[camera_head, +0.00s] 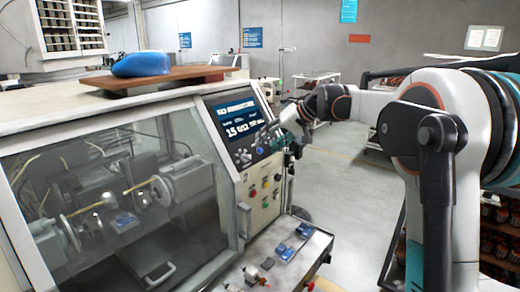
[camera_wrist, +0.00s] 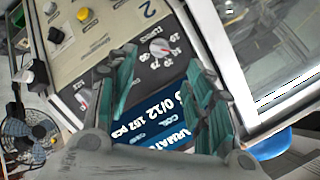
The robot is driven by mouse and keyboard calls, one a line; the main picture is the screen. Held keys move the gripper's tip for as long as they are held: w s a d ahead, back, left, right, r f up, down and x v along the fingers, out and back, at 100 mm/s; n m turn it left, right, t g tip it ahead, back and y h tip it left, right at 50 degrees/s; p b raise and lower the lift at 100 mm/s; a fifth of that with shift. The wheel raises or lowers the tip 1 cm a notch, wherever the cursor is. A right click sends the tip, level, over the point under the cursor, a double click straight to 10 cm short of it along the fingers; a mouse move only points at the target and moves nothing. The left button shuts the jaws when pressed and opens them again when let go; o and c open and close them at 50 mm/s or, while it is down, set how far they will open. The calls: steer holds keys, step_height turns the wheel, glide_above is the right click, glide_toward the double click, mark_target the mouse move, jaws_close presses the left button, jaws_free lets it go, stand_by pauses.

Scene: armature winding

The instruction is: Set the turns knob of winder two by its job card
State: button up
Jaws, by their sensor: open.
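Winder two (camera_head: 120,190) has a window front and a sloped control panel at its right end. Its lit screen (camera_head: 238,116) shows white text on blue; in the wrist view the screen (camera_wrist: 165,120) partly reads "0/12 152 pcs". The turns knob (camera_wrist: 160,47), dark with a light face and a numbered scale, sits just beyond my fingertips in the wrist view. My gripper (camera_head: 291,141) is at the panel's right edge; in the wrist view its teal fingers (camera_wrist: 163,75) are open, apart, with nothing between them but the panel behind. I cannot identify the job card.
Push buttons (camera_head: 252,192) sit on the beige panel below, also in the wrist view (camera_wrist: 83,14). A blue cloth-like item (camera_head: 142,64) lies on a board on top. The floor (camera_head: 335,175) behind my arm is clear.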

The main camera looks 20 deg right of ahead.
steer(key=shift+v, duration=1.1)
